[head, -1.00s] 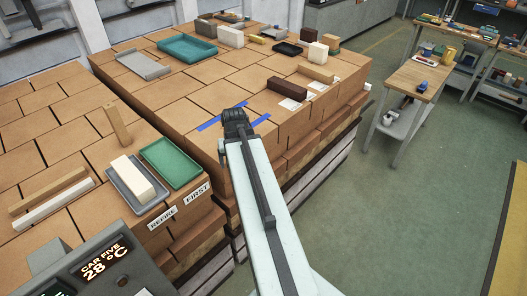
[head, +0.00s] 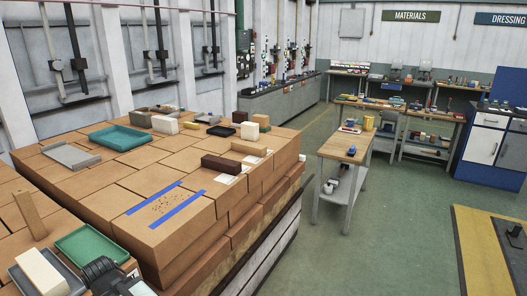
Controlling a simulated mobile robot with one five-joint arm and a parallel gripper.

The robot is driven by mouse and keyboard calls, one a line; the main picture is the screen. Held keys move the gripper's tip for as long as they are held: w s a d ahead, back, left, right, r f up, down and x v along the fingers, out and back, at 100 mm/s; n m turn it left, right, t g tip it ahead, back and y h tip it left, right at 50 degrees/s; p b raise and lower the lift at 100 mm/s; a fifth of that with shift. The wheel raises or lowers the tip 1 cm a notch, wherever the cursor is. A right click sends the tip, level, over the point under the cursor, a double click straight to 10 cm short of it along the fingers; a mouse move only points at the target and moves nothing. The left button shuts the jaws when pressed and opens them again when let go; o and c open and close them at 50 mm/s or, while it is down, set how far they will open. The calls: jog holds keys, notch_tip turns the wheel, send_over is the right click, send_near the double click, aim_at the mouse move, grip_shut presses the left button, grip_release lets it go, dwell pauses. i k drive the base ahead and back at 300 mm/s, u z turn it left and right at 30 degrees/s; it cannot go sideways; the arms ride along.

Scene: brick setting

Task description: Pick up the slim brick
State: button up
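My gripper (head: 100,270) is dark and seen from behind at the bottom edge, near the front of the green tray. Its fingertips are hidden, so its opening does not show.
Blue tape strips (head: 176,222) mark a speckled patch on the stack. Dark brown (head: 221,164) and tan (head: 249,148) bricks lie near its right edge. A teal tray (head: 121,138) and a long grey tray (head: 70,156) lie farther back. Open floor (head: 385,235) is at the right.

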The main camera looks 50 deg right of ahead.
aim_at(259, 150)
jog(key=z, duration=2.75)
jog(key=k, duration=0.85)
jog(key=u, duration=1)
jog(key=i, duration=1)
